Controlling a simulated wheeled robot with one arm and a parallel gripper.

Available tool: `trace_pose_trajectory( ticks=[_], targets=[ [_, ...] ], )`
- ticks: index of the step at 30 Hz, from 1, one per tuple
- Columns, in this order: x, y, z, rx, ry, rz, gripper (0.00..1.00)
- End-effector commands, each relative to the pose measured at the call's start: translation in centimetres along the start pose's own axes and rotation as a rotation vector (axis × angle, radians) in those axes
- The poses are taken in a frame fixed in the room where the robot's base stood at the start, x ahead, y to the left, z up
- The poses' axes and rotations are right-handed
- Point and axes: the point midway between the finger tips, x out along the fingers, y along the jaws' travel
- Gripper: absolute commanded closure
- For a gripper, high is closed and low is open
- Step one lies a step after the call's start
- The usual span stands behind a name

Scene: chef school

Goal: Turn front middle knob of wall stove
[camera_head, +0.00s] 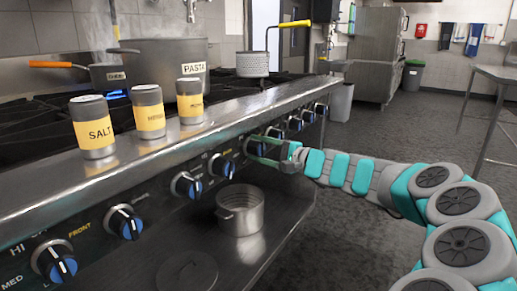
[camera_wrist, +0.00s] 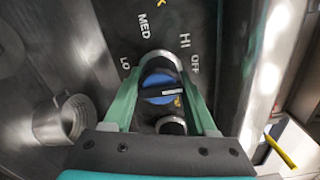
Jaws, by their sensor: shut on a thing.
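The stove's front panel (camera_head: 92,226) carries a row of black knobs with blue faces. My gripper (camera_head: 255,146) reaches the panel from the right and is shut around one knob partway along the row. In the wrist view my gripper's green fingers (camera_wrist: 162,82) lie on both sides of this knob (camera_wrist: 158,88). The knob's dark grip bar lies about level across the blue face. The labels LO, MED, HI and OFF arc around it. The knob's label is partly out of the picture, so I cannot tell from it which burner it serves.
A nearer knob (camera_head: 186,186) and a farther knob (camera_head: 295,124) flank the held one. A metal pot (camera_head: 240,212) stands on the lower shelf (camera_head: 270,236) below the panel. Salt (camera_head: 93,128) and other shakers stand on the stove ledge. The floor (camera_head: 375,130) to the right is clear.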

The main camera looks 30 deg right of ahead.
Motion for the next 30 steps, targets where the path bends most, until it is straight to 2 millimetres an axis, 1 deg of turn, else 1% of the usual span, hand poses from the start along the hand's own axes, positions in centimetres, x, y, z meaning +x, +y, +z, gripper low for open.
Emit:
trace_pose_trajectory(
  ticks=[2,3,10,17,20,23,30],
  targets=[
    [0.0,0.1,-0.1,0.002,0.001,0.001,0.98],
    [0.0,0.1,-0.1,0.002,0.001,0.001,0.38],
    [0.0,0.1,0.0,0.001,0.0,0.0,0.13],
    [0.0,0.0,0.0,0.0,0.0,0.0,0.13],
    [-0.5,0.0,-0.1,0.0,0.001,-0.001,0.13],
    [-1.6,0.0,-0.1,0.0,0.002,-0.002,0.13],
    [-5.3,0.0,-0.2,0.001,0.006,-0.002,0.13]
  ],
)
